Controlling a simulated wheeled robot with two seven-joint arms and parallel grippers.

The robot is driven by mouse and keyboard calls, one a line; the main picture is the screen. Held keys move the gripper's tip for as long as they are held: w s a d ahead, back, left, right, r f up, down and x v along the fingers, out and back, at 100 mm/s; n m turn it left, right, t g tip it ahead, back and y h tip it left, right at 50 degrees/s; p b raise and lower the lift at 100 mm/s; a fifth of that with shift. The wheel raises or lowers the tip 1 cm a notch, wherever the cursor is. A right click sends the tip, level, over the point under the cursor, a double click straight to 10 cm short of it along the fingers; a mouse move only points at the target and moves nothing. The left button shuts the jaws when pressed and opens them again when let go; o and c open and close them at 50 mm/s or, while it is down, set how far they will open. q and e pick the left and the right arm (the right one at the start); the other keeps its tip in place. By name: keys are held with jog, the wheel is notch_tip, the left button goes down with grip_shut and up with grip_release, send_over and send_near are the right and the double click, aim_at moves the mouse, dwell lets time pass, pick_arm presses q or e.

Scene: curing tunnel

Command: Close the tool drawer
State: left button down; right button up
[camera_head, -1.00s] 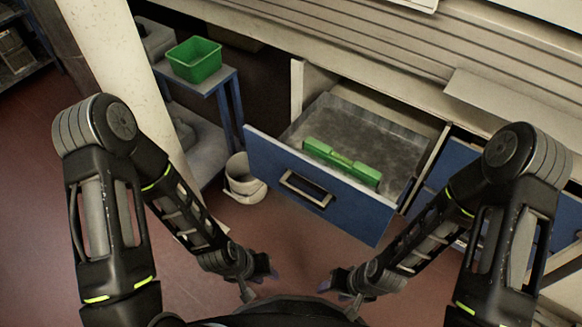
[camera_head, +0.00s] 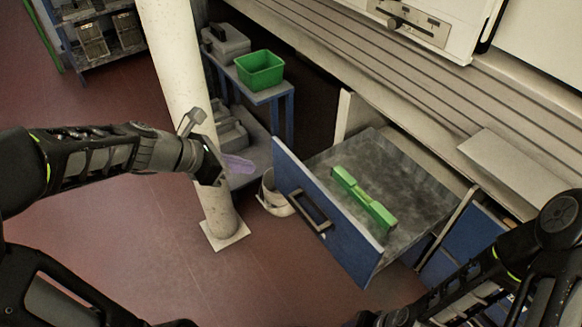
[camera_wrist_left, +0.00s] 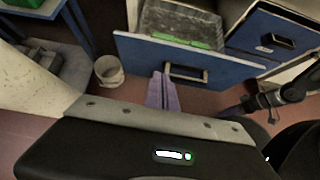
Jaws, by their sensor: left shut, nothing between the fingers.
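The tool drawer stands pulled open, its blue front (camera_head: 345,235) with a dark handle (camera_head: 311,211) facing the floor space at left. A long green object (camera_head: 362,197) lies inside on the grey drawer bottom. In the left wrist view the drawer front (camera_wrist_left: 230,66) and handle (camera_wrist_left: 187,73) lie just beyond my fingers. My left gripper (camera_head: 240,165) has purple fingers, shut and empty, and is left of the drawer front, apart from it; its fingers also show in the left wrist view (camera_wrist_left: 164,92). My right gripper (camera_head: 362,320) is at the bottom edge, mostly cut off.
A white post (camera_head: 185,75) stands left of the drawer, close to my left gripper. Behind it is a blue side table (camera_head: 272,95) with a green bin (camera_head: 260,70). A white bucket (camera_head: 272,195) stands on the floor by the drawer.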

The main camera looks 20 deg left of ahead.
pick_arm(q)
jog(key=shift+f, duration=0.15)
jog(key=b, duration=0.5)
send_near(297, 167)
jog(key=x, duration=0.5)
jog(key=shift+s+a+f, duration=0.15)
jog(key=shift+f, duration=0.35)
jog(key=shift+w+d, duration=0.3)
jog(key=shift+w, duration=0.1)
jog(key=shift+w+d+r, duration=0.1)
jog(key=shift+w+d, duration=0.05)
